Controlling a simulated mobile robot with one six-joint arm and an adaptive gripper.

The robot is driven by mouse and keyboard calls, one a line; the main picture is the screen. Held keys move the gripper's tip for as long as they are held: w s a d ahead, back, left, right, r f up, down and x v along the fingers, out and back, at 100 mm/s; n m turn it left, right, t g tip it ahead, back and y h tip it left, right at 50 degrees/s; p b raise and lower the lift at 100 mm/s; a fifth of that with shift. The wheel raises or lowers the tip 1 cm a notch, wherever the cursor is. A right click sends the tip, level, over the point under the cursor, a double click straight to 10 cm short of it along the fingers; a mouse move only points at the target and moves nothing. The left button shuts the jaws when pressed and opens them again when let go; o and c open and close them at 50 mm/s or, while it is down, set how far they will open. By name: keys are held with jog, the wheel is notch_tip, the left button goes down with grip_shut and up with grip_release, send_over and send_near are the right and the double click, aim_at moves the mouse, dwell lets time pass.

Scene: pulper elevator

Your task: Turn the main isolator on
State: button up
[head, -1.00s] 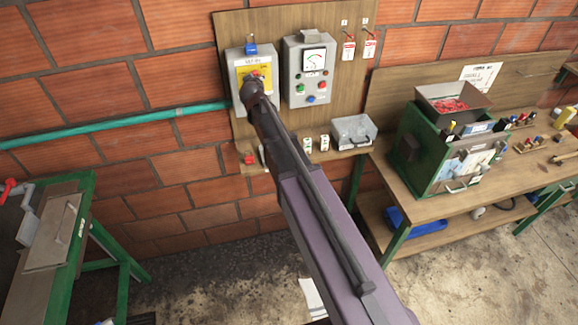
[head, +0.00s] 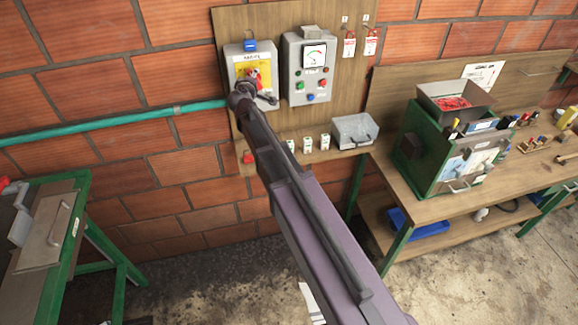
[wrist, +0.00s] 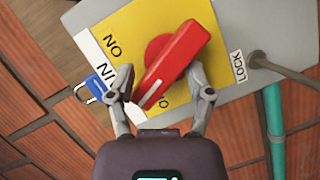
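The main isolator is a grey box (head: 233,66) on a wooden board, with a yellow plate (wrist: 130,22) and a red rotary handle (wrist: 178,60). The handle also shows in the head view (head: 254,77). In the wrist view it lies diagonally, its lower-left end between the fingers and near the left one. "ON" is printed at the plate's upper left; a partly hidden mark lies by the handle's lower end. My gripper (wrist: 163,93) is open at the handle, with yellow showing between the handle and the right finger. Whether a fingertip touches it I cannot tell.
A blue padlock (head: 250,45) hangs at the isolator's top. A grey control box (head: 292,72) with a gauge and buttons is close on the right. A green pipe (head: 120,122) runs left.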

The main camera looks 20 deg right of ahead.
jog(key=n+b, duration=0.1)
jog(key=n, duration=0.1)
jog(key=n+t+h+b, duration=0.1)
jog(key=n+b, duration=0.1)
jog(key=shift+f, duration=0.3)
jog(key=f+v, duration=0.1)
jog(key=v, duration=1.3)
jog(key=s+d+f+m+g+b, duration=0.2)
jog(key=d+f+m+g+b, duration=0.1)
jog(key=f, duration=0.3)
jog(key=s+d+f+m+g+b, duration=0.2)
jog(key=s+d+f+m+b, duration=0.1)
jog(key=d+f, duration=0.2)
jog(key=s+d+f+m+g+h+b, duration=0.1)
jog(key=s+d+f+m+g+b, duration=0.2)
jog(key=f, duration=0.6)
jog(key=shift+s+d+g+b, duration=0.15)
jog(key=shift+d+g+b, duration=0.15)
jog(key=shift+d+b, duration=0.2)
jog(key=shift+d+f, duration=0.1)
jog(key=shift+f, duration=0.05)
